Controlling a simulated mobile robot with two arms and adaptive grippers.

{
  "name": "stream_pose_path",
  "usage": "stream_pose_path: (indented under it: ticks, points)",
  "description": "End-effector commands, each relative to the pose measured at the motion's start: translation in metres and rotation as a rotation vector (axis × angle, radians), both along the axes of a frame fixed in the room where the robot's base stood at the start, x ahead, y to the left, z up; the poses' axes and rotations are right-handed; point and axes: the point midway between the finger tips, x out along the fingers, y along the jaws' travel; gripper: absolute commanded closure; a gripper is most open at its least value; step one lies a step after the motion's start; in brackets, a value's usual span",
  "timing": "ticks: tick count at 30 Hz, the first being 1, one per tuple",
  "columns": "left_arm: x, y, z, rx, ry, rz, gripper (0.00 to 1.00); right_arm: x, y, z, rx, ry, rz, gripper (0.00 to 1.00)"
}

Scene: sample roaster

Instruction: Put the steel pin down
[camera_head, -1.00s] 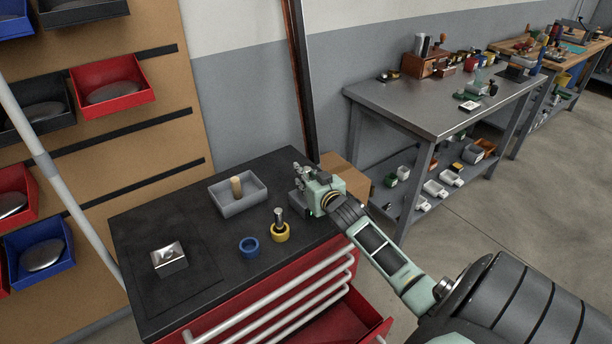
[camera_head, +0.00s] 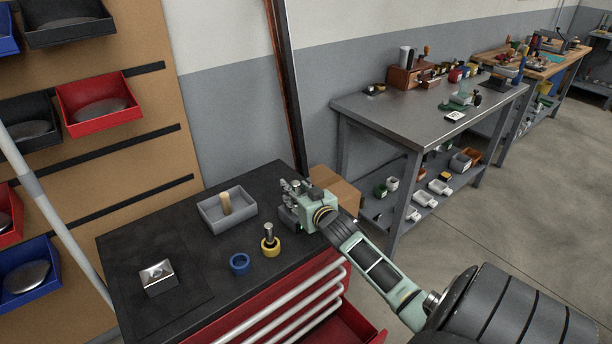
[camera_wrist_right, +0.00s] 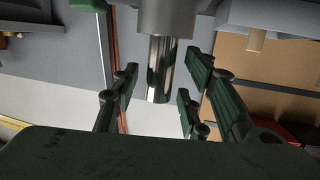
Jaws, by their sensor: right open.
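A shiny steel pin (camera_wrist_right: 160,70) stands in a grey holder (camera_wrist_right: 165,17), which the right wrist view shows upside down. My right gripper (camera_wrist_right: 160,92) is open, with its fingers on both sides of the pin and a gap visible on each side. In the head view this gripper (camera_head: 289,190) is at the right back part of the black cart top (camera_head: 190,262), and its body largely hides the pin and holder. Another metal pin (camera_head: 268,231) stands upright in a yellow ring (camera_head: 270,248) nearby. My left gripper is not in view.
A grey tray (camera_head: 208,222) with a wooden peg (camera_head: 225,202) stands behind a blue ring (camera_head: 240,263). A metal block (camera_head: 158,278) sits at the left front. A cardboard box (camera_head: 340,188) is behind my right arm. A steel workbench (camera_head: 385,115) stands to the right.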

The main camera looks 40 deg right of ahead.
Motion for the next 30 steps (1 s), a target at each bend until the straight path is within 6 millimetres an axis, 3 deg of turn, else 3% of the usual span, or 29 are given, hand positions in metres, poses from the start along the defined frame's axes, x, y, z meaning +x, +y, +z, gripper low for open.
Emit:
stream_pose_path:
  ticks: [9, 15, 21, 30]
  points:
    - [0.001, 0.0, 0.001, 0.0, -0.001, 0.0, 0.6, -0.062, 0.02, 0.012, 0.001, 0.002, 0.0, 0.59]
    - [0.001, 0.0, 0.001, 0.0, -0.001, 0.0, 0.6, -0.091, 0.029, 0.019, 0.001, 0.001, 0.0, 0.59]
    - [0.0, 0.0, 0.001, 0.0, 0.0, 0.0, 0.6, -0.101, 0.031, 0.022, 0.001, 0.0, -0.001, 0.59]
    - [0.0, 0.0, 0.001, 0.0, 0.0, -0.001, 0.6, -0.101, 0.031, 0.022, 0.0, 0.0, -0.001, 0.59]
